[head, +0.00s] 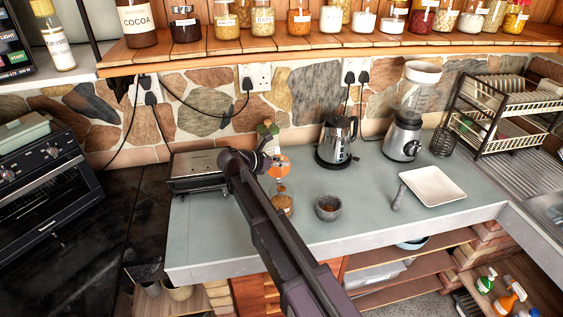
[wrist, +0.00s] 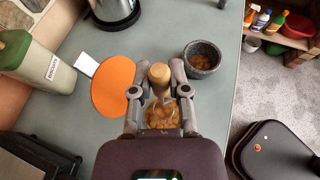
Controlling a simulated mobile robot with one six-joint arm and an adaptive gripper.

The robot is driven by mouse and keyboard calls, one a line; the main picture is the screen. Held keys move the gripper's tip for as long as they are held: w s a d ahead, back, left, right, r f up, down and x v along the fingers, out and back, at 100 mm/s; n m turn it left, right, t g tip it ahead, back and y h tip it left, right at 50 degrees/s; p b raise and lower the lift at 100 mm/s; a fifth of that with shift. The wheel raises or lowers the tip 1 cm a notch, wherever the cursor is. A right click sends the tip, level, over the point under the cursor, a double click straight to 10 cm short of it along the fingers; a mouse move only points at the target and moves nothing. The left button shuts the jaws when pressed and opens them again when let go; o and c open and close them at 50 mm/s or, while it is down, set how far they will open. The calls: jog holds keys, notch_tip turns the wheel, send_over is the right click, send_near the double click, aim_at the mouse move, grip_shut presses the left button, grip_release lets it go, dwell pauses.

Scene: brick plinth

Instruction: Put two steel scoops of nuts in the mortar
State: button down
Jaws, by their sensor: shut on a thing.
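In the head view, the grey stone mortar (head: 328,208) stands on the counter, right of my gripper, with some brown pieces inside. It also shows in the wrist view (wrist: 202,58). A clear jar of nuts (head: 282,205) stands left of the mortar and shows in the wrist view between my fingers (wrist: 162,118). My gripper (wrist: 160,88) is shut on a tan, rounded handle (wrist: 159,76), apparently the scoop's, at the jar. The steel part is not clear to see. In the head view my gripper (head: 279,163) is small and partly hidden by my arm.
An orange disc (wrist: 113,85) is left of my fingers. A labelled bottle (wrist: 42,62) stands further left. A kettle (head: 337,140), blender (head: 403,135), white plate (head: 433,186) and pestle (head: 399,196) are on the counter. The counter between mortar and plate is mostly clear.

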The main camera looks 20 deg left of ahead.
jog(key=shift+r+p, duration=2.2)
jog(key=shift+r, duration=0.2)
jog(key=shift+s+a, duration=0.1)
